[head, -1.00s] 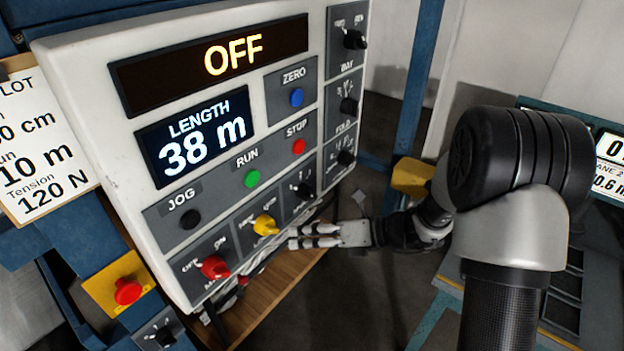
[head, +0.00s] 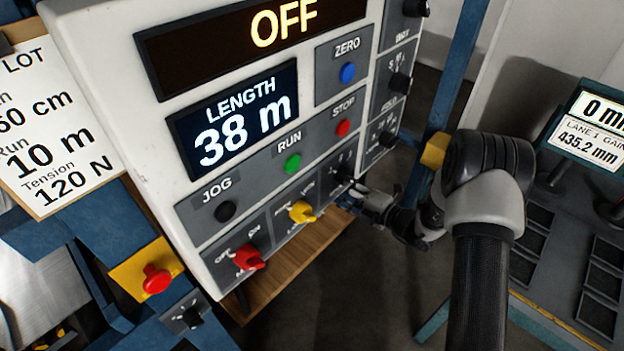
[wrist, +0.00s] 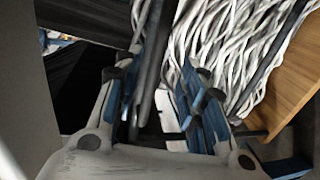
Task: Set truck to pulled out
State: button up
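I cannot surely identify the truck in either view. My gripper (head: 362,197) is at the lower right edge of the control panel (head: 110,60) in the head view, small and partly hidden by my arm. In the wrist view my gripper (wrist: 165,82) has its two blue and dark fingers apart. A dark upright bar (wrist: 153,55) shows between the fingers; I cannot tell whether they touch it. A bundle of white strands (wrist: 235,50) lies beyond them.
The panel carries a red selector (head: 248,258), a yellow selector (head: 301,211) and several black knobs. A red button (head: 157,279) is at lower left. A wooden board (head: 290,268) lies below the panel, also right in the wrist view (wrist: 285,82). Dark floor lies below my gripper.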

jog(key=b+x, duration=0.2)
jog(key=x, duration=0.9)
jog(key=shift+w+a, duration=0.1)
jog(key=shift+a, duration=0.1)
jog(key=shift+c, duration=0.2)
grip_shut()
